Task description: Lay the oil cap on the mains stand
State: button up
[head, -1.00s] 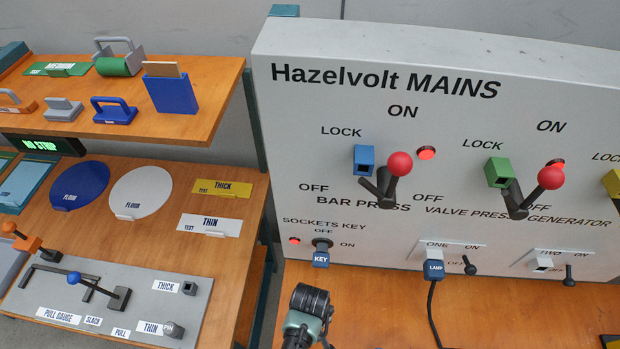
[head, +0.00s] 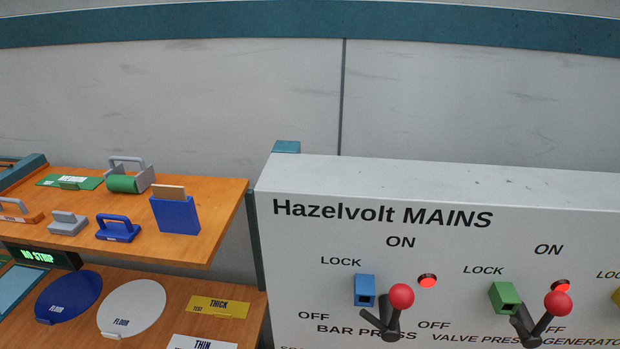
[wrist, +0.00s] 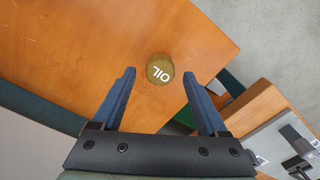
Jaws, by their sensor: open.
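The oil cap (wrist: 160,69), a small round olive-brown piece marked OIL, shows in the wrist view on an orange wooden top. My gripper (wrist: 158,82) is open, with its two blue fingers apart on either side of the cap in the picture. I cannot tell how far above the cap the fingers are. The cap and my gripper are not in the head view. The white Hazelvolt MAINS panel (head: 350,180) fills the lower right of the head view, with red-knobbed levers; the foot of the stand is out of frame.
In the head view a wooden shelf (head: 180,243) at left holds a blue block, handled tools and a green roller. Blue and white discs lie on the bench below it. In the wrist view, a grey panel (wrist: 290,145) on wood is at lower right, with grey floor at upper right.

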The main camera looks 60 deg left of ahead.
notch_tip(320, 180, up, 11)
jog(key=shift+r, duration=0.2)
dwell(0.6)
